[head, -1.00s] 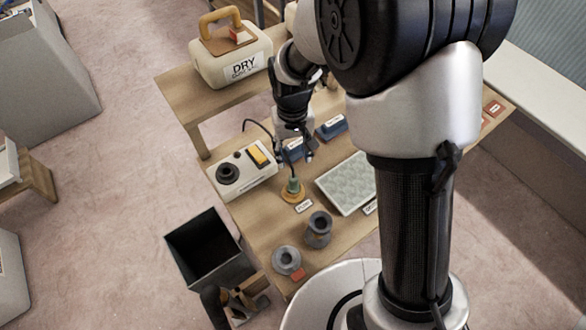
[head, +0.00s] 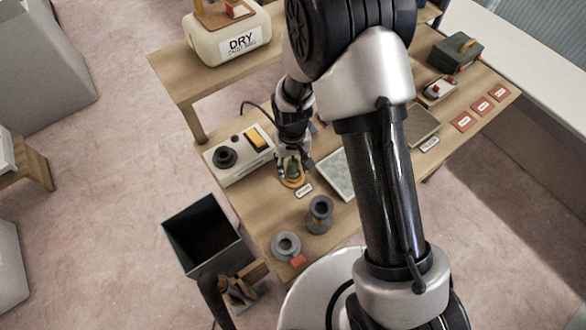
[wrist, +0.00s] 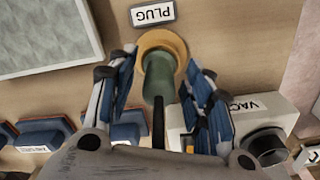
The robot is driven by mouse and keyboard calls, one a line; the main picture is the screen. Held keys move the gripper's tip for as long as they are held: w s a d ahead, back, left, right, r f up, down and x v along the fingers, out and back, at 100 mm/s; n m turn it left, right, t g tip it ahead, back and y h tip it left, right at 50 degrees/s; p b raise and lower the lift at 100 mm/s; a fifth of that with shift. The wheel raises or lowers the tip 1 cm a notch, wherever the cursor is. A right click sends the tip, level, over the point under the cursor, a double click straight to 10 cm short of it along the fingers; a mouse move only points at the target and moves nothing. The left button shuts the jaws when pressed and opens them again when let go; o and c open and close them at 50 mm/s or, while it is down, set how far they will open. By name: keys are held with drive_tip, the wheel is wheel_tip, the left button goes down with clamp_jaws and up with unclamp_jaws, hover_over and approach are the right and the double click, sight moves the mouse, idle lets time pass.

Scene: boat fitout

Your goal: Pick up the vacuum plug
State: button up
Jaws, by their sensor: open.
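The vacuum plug (wrist: 159,75) is a green cylinder with a black cable, standing in a round yellow-orange holder (wrist: 177,41) beside a "PLUG" label (wrist: 152,13). In the head view the plug (head: 293,171) is partly hidden by my gripper (head: 294,160). My gripper (wrist: 162,72) is open, with one finger on each side of the plug in the wrist view. I cannot tell whether either finger touches it. The white vacuum unit (head: 222,172), with a black round port and a yellow switch, sits just left of the gripper in the head view.
A pale textured panel (head: 336,174) lies right of the plug. Blue blocks (wrist: 42,136) lie to the left in the wrist view. Grey round fittings (head: 319,213) stand nearer on the table. A dark open bin (head: 205,238) is at lower left. A dust bag container (head: 228,40) stands behind.

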drive_tip(key=shift+f, duration=0.4)
drive_tip(key=shift+r, duration=0.1)
drive_tip(key=shift+c, duration=0.5)
clamp_jaws()
